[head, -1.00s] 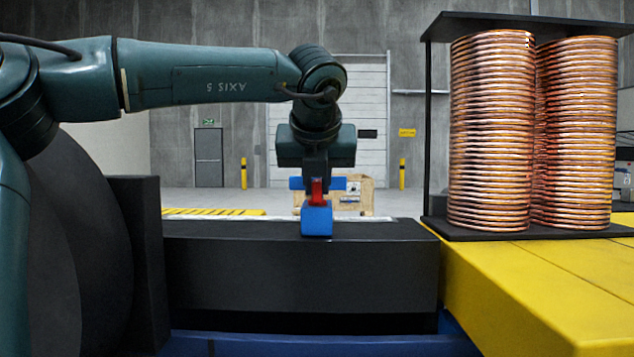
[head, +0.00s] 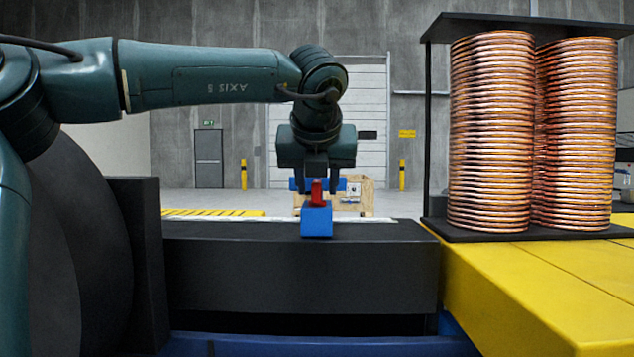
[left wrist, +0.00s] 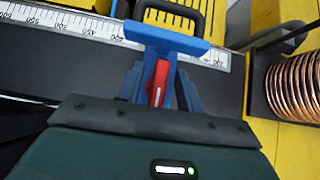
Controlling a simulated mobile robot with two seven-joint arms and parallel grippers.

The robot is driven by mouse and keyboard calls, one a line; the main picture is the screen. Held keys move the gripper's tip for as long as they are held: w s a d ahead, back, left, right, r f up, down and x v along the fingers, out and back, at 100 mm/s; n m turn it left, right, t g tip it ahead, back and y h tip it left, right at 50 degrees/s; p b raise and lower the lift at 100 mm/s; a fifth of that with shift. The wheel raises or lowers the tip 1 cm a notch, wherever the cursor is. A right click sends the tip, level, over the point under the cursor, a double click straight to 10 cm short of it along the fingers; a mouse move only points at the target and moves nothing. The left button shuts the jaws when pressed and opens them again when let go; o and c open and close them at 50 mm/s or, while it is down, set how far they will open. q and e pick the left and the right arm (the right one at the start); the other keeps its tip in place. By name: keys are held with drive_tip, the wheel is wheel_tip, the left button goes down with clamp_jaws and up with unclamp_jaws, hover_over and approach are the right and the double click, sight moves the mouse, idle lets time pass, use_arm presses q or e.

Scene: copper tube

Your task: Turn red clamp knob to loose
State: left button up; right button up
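The red clamp knob (head: 317,192) stands upright on a blue clamp (head: 317,220) on top of the black beam. In the left wrist view the red knob (left wrist: 157,83) lies nearly lengthwise in the picture, slightly tilted, against the blue clamp (left wrist: 166,38). My left gripper (head: 318,194) points down over the clamp and is open, one finger on each side of the knob with gaps between. In the left wrist view the gripper's housing hides the near end of the clamp. My right gripper does not show.
A black beam (head: 300,270) carries a white measuring scale (left wrist: 85,25). Copper tube coils (head: 492,130) stand in a black rack on a yellow table (head: 540,285) at right. A large dark round body (head: 90,240) is at left. A wooden crate (head: 355,195) stands behind.

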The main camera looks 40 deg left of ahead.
use_arm(q)
drive_tip(key=p+v, duration=0.1)
drive_tip(key=v, duration=1.2)
drive_tip(key=shift+p, duration=0.3)
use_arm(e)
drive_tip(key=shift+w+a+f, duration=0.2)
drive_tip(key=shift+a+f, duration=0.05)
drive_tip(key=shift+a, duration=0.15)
use_arm(q)
drive_tip(key=shift+r, duration=0.15)
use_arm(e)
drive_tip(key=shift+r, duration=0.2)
